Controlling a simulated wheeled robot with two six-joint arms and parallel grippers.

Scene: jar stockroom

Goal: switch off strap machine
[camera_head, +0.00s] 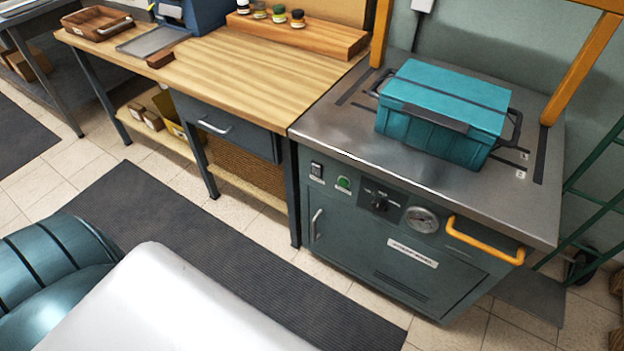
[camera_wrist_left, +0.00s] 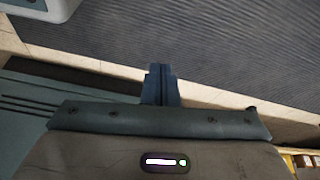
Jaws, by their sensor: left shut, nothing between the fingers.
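The strap machine (camera_head: 340,240) stands at the right in the head view, a grey-green cabinet with a steel top and an orange arch (camera_head: 573,65). Its front panel has a dark rocker switch (camera_head: 316,170) at the left, a green button (camera_head: 343,184), a black knob (camera_head: 380,204) and a round gauge (camera_head: 422,219). The rocker's position is too small to tell. A teal crate (camera_head: 440,105) with a dark strap across it sits on top. My left gripper (camera_wrist_left: 161,70) shows in the left wrist view, shut and empty over the floor. My right gripper is out of view.
A yellow handle (camera_head: 485,241) sticks out from the machine's front right. A wooden workbench (camera_head: 240,65) with a drawer (camera_head: 222,124) adjoins its left side. A dark floor mat (camera_head: 235,270) lies in front, with free floor. A green ladder-like frame (camera_head: 592,195) stands at the right.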

